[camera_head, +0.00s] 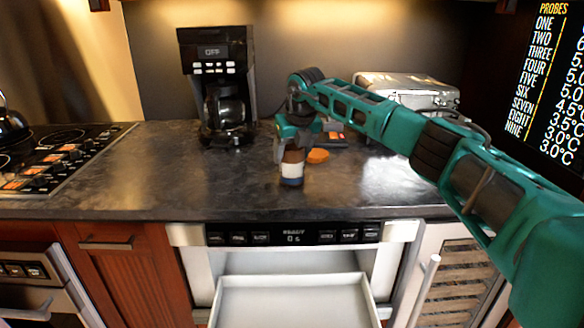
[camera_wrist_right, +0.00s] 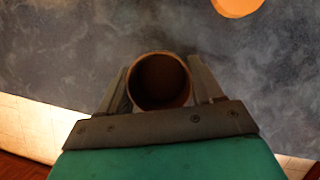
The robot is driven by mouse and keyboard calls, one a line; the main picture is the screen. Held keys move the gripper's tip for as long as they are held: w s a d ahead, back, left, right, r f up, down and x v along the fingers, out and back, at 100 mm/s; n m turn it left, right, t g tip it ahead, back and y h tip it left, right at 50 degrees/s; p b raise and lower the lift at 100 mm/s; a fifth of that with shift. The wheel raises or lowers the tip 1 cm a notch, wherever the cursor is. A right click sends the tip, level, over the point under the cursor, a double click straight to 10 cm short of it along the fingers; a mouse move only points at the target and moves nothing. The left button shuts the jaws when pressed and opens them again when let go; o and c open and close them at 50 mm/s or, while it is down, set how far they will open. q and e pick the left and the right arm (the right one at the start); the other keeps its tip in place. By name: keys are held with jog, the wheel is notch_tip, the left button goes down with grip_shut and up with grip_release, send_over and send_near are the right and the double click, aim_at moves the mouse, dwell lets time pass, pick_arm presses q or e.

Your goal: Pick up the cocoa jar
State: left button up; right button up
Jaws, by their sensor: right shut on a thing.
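The cocoa jar (camera_head: 291,170) is a small round jar, brown at the top with a white band and a dark blue base. It is upright on, or just above, the dark countertop near its front edge; I cannot tell which. My right gripper (camera_head: 292,146) comes down on it from above and is shut on it. In the right wrist view the jar (camera_wrist_right: 160,81) shows its round brown top between the two fingers (camera_wrist_right: 161,88) of the gripper. My left gripper is not in view.
A microwave drawer (camera_head: 290,281) stands open below the counter. A coffee maker (camera_head: 216,60) stands behind to the left, a toaster (camera_head: 408,83) behind to the right. An orange round object (camera_head: 318,156) lies beside the jar. A stove (camera_head: 55,155) is at left. The counter's front middle is clear.

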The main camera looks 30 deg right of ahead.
jog(key=shift+c, duration=0.9)
jog(key=shift+r, duration=0.1)
